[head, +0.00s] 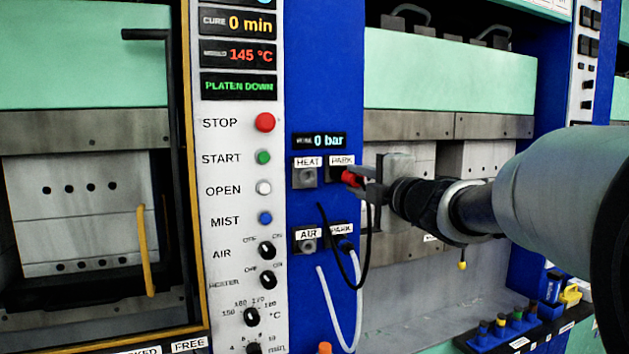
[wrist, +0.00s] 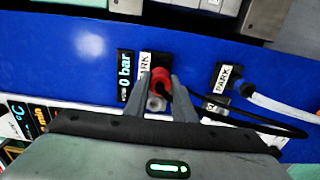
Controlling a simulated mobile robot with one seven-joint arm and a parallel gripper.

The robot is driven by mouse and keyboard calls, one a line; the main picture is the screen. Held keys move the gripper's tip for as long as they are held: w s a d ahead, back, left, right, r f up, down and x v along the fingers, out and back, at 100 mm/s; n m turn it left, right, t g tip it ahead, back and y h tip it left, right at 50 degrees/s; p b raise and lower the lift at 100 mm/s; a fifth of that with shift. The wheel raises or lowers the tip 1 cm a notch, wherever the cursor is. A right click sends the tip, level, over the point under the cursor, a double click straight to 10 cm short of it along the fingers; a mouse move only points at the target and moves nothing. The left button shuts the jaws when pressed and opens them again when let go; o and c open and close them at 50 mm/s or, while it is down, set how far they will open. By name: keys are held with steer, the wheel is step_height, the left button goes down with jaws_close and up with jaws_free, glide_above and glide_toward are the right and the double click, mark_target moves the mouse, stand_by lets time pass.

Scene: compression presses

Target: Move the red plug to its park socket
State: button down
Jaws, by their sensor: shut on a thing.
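The red plug (head: 350,179) is between the fingers of my gripper (head: 357,178), which is shut on it. The plug is at the upper PARK socket (head: 334,175), just right of the HEAT socket (head: 305,176), which is empty. In the wrist view, the red plug (wrist: 162,80) shows between the two fingertips of my gripper (wrist: 160,86), beside the PARK label. The plug and fingers hide most of that socket, so I cannot tell whether the plug is seated or just in front of it. A black cable (head: 367,250) hangs from the plug in a loop.
Below, the AIR socket (head: 307,241) is empty, and a plug with a white hose (head: 327,305) sits at the lower PARK socket. The button panel (head: 237,175) is to the left. A rack (head: 515,330) with several coloured items stands at lower right.

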mark_target(358, 180)
steer(key=shift+x, duration=1.5)
steer(key=c, duration=1.4)
jaws_free()
